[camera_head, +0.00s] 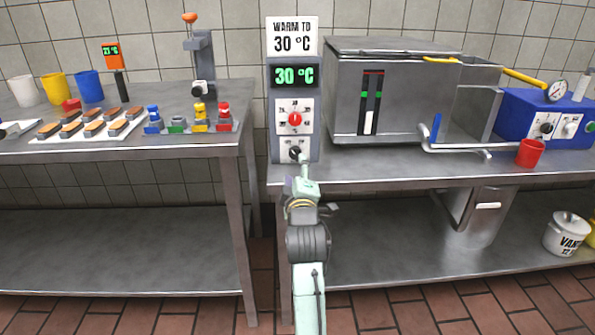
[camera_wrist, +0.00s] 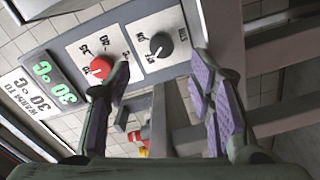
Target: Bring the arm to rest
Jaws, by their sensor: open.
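My gripper (camera_wrist: 160,103) is open, its two padded fingers spread apart with nothing between them in the wrist view. In the head view my arm reaches up from the bottom middle, and my gripper (camera_head: 302,170) is in front of the lower part of the control panel (camera_head: 272,130). The panel carries a red knob (camera_head: 295,119) and a black knob (camera_head: 295,153). In the wrist view the red knob (camera_wrist: 101,67) shows by the left finger, and the black knob (camera_wrist: 161,45) shows beyond the gap. Whether a finger touches the panel I cannot tell.
The panel's green display (camera_head: 294,75) reads 30 °C, below a "WARM TO 30 °C" sign (camera_head: 292,37). A steel tank (camera_head: 400,90), a blue machine (camera_head: 545,115) and a red cup (camera_head: 530,152) stand right. The left table (camera_head: 180,105) holds cups and a tray of bars. Tiled floor lies in front.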

